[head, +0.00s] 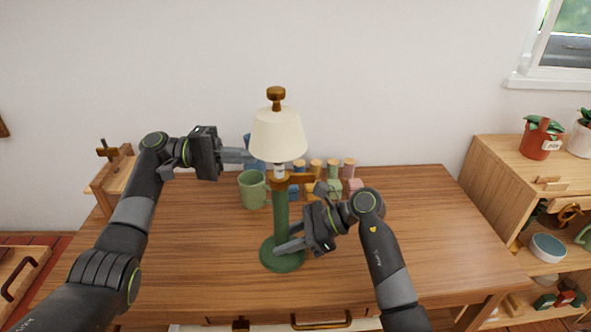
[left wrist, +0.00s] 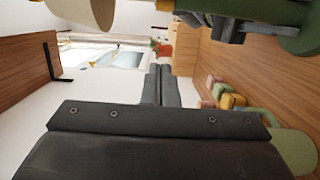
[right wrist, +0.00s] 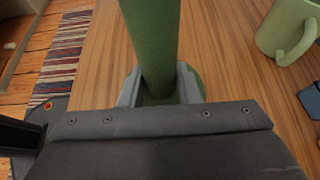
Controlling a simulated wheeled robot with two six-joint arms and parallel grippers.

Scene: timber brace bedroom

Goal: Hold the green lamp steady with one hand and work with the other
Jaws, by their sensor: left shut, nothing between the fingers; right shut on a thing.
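The green lamp stands upright on the table, with a green post and round base (head: 283,256), a cream shade (head: 278,136) and a brown knob (head: 276,94) on top. A brown side arm (head: 298,178) sticks out from the post below the shade. My right gripper (head: 284,240) is shut on the lower post, just above the base; the right wrist view shows the post (right wrist: 153,45) between its fingers. My left gripper (head: 250,155) is shut and empty, left of the lamp near the lower edge of the shade. Its closed fingers also show in the left wrist view (left wrist: 160,85).
A green mug (head: 252,190) stands just left of the lamp. Several small coloured blocks or jars (head: 334,186) stand behind it. The wooden table (head: 430,240) is clear at right. A shelf (head: 500,165) with plants stands farther right.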

